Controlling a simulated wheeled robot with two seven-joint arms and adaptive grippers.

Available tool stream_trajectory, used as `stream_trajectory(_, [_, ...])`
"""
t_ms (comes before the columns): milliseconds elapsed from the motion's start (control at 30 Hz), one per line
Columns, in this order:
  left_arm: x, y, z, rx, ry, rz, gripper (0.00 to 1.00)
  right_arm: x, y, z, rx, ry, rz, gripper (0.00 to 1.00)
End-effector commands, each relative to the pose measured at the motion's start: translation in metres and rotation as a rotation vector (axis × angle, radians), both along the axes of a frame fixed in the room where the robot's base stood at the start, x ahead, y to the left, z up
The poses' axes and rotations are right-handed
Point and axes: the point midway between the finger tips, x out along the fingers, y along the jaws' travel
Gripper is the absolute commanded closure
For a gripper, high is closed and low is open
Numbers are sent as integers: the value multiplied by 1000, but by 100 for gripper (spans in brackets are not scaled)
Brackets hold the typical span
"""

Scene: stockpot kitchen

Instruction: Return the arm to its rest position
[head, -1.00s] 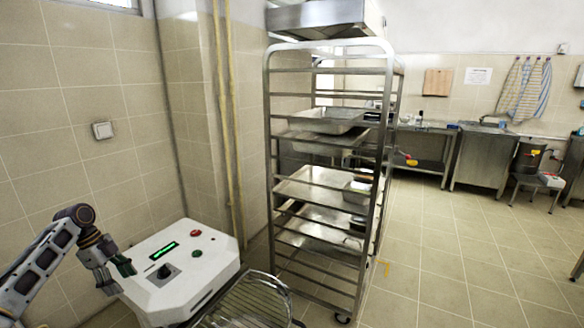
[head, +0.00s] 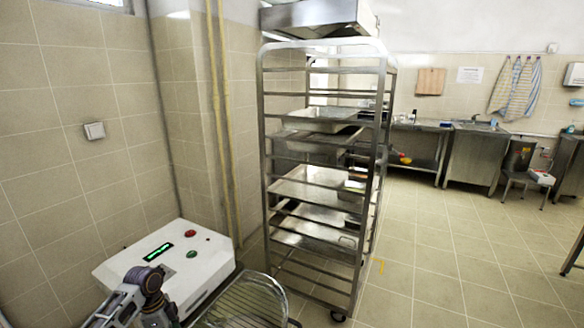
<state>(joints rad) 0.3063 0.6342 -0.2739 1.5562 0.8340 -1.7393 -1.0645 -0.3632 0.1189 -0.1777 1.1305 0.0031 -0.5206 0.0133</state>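My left arm (head: 125,300) comes in at the bottom left, in front of a white machine. Its dark joint (head: 150,278) overlaps the near part of the machine's top, and the wrist runs down out of the bottom edge. The fingers of my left gripper are out of the picture. My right arm and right gripper are not in view.
The white machine (head: 118,264) has a lit green display (head: 158,251), a red button (head: 190,234) and a green button (head: 191,254). A wire guard (head: 245,303) is beside it. A steel rack (head: 264,150) with trays stands to the right. Floor (head: 440,270) is clear further right.

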Motion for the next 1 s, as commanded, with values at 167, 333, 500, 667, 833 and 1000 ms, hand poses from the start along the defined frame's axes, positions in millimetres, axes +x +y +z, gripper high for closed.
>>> stream_trajectory(167, [-25,-36,-20,17,-13,63,45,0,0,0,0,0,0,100])
stream_trajectory(333, [-47,-66,-31,28,-34,138,45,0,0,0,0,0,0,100])
stream_trajectory(500, [-70,-92,-38,30,-60,228,45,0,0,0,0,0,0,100])
stream_trajectory(667, [-91,-113,-39,28,-86,322,45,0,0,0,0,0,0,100])
stream_trajectory(833, [-113,-131,-35,19,-114,433,45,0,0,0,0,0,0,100])
stream_trajectory(1000, [-135,-144,-28,8,-142,560,45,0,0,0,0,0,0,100])
